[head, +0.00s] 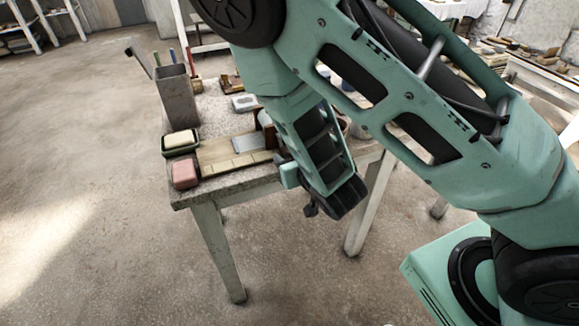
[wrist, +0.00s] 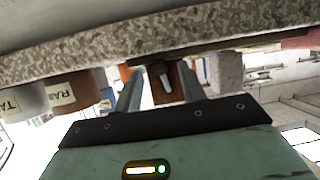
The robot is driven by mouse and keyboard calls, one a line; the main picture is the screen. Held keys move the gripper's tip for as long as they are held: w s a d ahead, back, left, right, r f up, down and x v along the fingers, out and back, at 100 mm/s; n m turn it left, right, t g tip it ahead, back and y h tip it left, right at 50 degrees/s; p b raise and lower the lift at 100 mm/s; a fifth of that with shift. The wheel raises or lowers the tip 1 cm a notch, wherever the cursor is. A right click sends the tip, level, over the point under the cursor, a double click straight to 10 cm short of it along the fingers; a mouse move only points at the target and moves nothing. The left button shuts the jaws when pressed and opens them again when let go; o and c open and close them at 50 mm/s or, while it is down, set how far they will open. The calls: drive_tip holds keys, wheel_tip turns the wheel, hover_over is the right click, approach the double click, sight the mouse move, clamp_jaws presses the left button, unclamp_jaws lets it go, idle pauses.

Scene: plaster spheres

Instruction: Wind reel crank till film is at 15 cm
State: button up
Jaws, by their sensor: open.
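A wooden board (head: 213,154) with scale-like marks lies along the table's front edge, with a pale grey strip (head: 247,143), probably the film, on it. A brown upright part (head: 262,119), seemingly the reel mount, stands at the board's right end, mostly hidden by my arm. In the wrist view, which is upside down, my open gripper (wrist: 161,70) has its two fingers either side of a brown block (wrist: 157,92) with a small pale knob (wrist: 166,73), possibly the crank. Contact cannot be told. In the head view my gripper is largely hidden behind my wrist.
The speckled table (head: 225,186) also holds a pink block (head: 185,174), a soap-like bar in a dark dish (head: 181,151) and a grey tool holder (head: 178,95). Labelled pots (wrist: 72,92) show in the wrist view. Floor in front is clear.

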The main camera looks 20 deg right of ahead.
drive_tip(key=shift+w+f+b, duration=0.1)
drive_tip(key=shift+w+b, duration=0.2)
drive_tip(key=shift+b, duration=0.25)
clamp_jaws()
drive_tip(key=shift+d, duration=0.1)
